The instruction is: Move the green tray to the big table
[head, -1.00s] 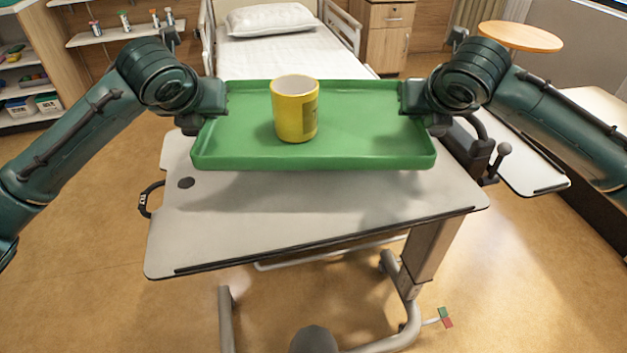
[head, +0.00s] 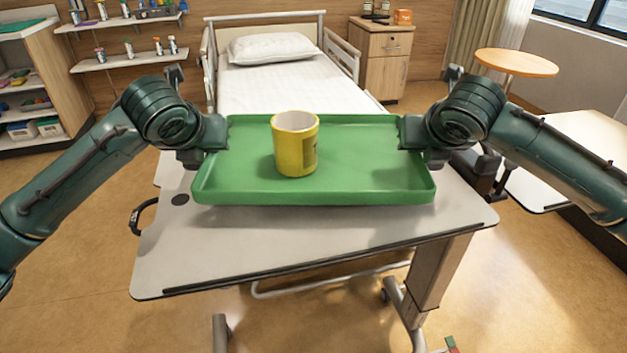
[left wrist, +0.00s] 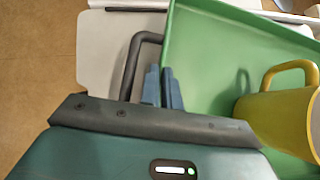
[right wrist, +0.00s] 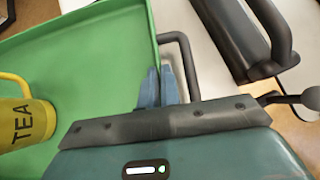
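The green tray (head: 350,185) is held roughly level between my two arms, over the pale wheeled table (head: 220,255); a shadow lies on the tabletop below it. A yellow mug (head: 296,150) stands upright on it, left of centre; the right wrist view shows "TEA" on the mug (right wrist: 22,124). My left gripper (left wrist: 163,86) is shut at the tray's left side, by a dark handle loop (left wrist: 131,65). My right gripper (right wrist: 158,86) is shut at the right side, by a matching loop (right wrist: 188,60). Exact finger contact is partly hidden.
A bed (head: 285,85) stands behind the table, with a wooden cabinet (head: 385,65) beyond it. A round wooden table (head: 516,63) is at the back right, and a pale surface (head: 575,135) at the right. Shelves (head: 30,95) stand at the left. Open floor lies at the left.

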